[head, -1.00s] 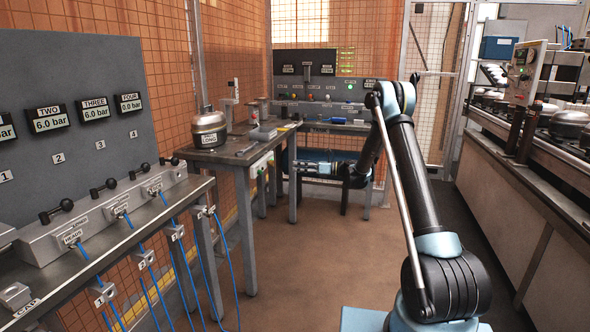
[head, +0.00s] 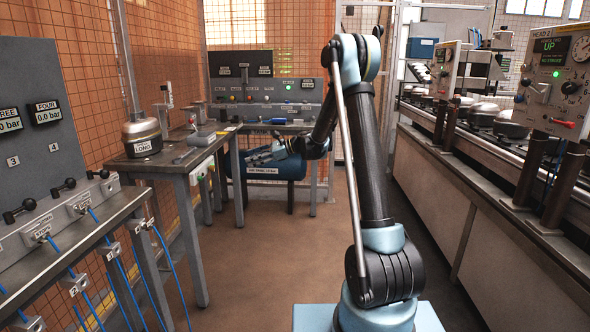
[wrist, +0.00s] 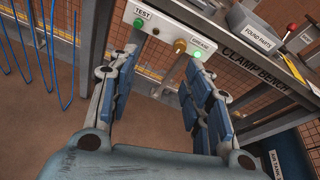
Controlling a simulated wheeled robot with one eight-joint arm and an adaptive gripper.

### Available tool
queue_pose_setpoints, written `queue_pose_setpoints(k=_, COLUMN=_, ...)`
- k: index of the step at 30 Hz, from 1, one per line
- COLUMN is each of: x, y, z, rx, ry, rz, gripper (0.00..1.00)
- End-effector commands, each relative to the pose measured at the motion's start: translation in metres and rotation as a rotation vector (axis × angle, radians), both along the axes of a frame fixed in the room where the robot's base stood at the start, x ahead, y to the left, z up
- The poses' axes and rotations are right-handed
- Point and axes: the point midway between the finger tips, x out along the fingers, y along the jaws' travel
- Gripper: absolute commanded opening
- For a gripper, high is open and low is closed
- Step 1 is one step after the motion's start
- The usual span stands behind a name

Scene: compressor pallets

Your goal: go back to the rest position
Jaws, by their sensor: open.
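My gripper (head: 262,156) hangs at the end of my bent arm, in front of the blue air tank (head: 278,168) below the back bench. In the wrist view my gripper (wrist: 163,70) shows two blue-padded fingers spread wide, with nothing between them.
A left side bench (head: 172,163) carries a compressor pot labelled LONG (head: 142,136). A near left bench (head: 75,240) has valves and blue hoses. A conveyor line (head: 470,190) runs along the right. The brown floor between is clear.

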Motion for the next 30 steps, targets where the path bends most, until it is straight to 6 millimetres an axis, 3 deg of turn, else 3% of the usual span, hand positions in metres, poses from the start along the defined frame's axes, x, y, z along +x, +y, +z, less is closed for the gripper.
queue_pose_setpoints(k=7, x=-0.046, y=-0.040, z=0.023, rx=-0.146, ry=-0.178, rz=0.040, gripper=0.45)
queue_pose_setpoints(k=15, x=-0.100, y=-0.084, z=0.036, rx=-0.309, ry=-0.357, rz=0.110, gripper=0.45)
queue_pose_setpoints(k=30, x=-0.213, y=-0.173, z=0.032, rx=-0.609, ry=-0.643, rz=0.307, gripper=0.45)
